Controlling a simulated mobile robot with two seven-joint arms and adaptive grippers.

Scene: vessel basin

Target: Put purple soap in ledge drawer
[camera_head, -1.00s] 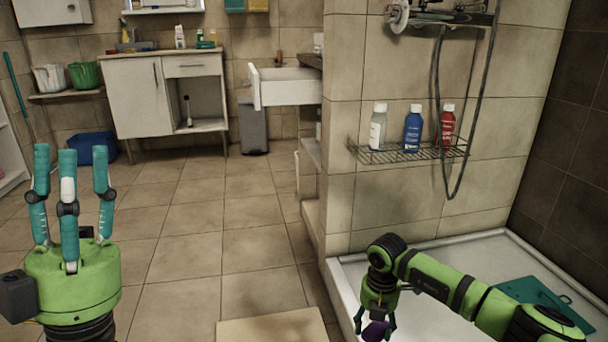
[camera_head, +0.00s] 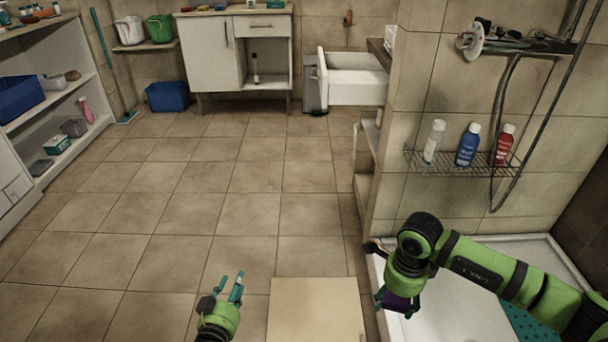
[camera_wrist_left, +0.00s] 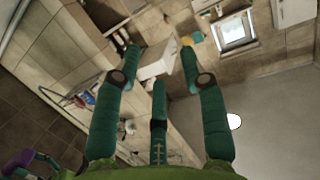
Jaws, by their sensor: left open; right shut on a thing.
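My right gripper (camera_head: 398,300) is shut on the purple soap (camera_head: 396,301) and holds it above the front left part of the shower tray; the fingers hide part of the soap. A purple shape in my other gripper also shows at the lower left of the left wrist view (camera_wrist_left: 18,162). My left gripper (camera_head: 230,290) is open and empty, low over the floor left of the beige mat. An open white drawer (camera_head: 352,88) sticks out to the left from the ledge (camera_head: 379,50) behind the tiled partition wall. Its inside looks empty from here.
A wire rack (camera_head: 462,166) with several bottles hangs on the partition wall. The white shower tray (camera_head: 458,290) lies at the right, the mat (camera_head: 316,310) in front. A white cabinet (camera_head: 212,55) stands at the back, shelves at the left. The floor between is clear.

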